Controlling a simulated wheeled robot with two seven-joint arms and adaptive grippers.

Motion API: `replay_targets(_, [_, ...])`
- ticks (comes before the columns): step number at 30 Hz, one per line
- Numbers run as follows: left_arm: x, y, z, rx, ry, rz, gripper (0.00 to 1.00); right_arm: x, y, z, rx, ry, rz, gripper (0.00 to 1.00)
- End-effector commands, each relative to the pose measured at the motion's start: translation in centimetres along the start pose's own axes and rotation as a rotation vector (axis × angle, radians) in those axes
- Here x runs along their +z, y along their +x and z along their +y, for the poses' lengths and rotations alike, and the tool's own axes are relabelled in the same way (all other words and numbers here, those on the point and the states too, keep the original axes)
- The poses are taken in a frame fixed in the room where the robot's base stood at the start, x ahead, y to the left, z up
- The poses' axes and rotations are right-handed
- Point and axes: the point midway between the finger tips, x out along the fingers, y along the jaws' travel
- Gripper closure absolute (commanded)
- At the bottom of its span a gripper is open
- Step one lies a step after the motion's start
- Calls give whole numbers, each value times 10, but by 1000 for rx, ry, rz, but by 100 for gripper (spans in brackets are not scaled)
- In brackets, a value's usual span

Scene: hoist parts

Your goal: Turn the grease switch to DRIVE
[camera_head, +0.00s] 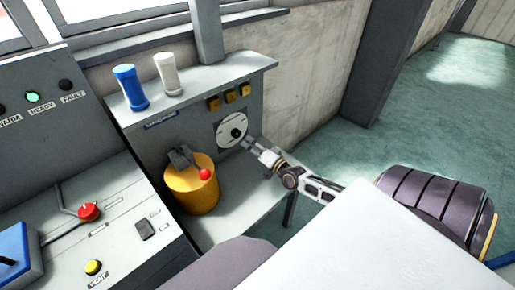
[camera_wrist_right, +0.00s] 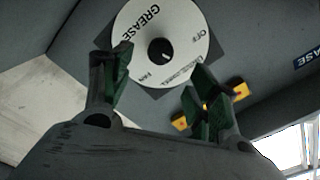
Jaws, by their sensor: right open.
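The grease switch is a round white dial (camera_head: 231,131) with a black knob (camera_head: 236,133) on the grey panel. In the right wrist view the dial (camera_wrist_right: 190,30) shows "GREASE" and "OFF" lettering; its smaller lettering is hard to read. The knob (camera_wrist_right: 160,51) carries a short pale mark toward the lower right there. My right gripper (camera_head: 249,142) is close in front of the dial. In the wrist view its fingers (camera_wrist_right: 162,73) are apart and empty, with the knob just beyond the gap between them; I see no contact. My left gripper is not in view.
A yellow pot (camera_head: 192,190) with a red-knobbed lever (camera_head: 205,174) stands left of the dial. Yellow switches (camera_head: 230,96) sit above it. A blue cylinder (camera_head: 131,88) and a white cylinder (camera_head: 168,75) stand on the ledge. A control console (camera_head: 120,215) fills the left.

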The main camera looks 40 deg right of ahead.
Motion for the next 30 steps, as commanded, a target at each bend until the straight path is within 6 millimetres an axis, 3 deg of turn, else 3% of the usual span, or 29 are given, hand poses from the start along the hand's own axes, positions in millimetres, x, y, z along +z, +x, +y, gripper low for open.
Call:
replay_targets(12, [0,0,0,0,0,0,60,0,-25,1,1,-2,-1,40])
replay_targets(30, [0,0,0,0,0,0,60,0,-28,0,0,-1,0,40])
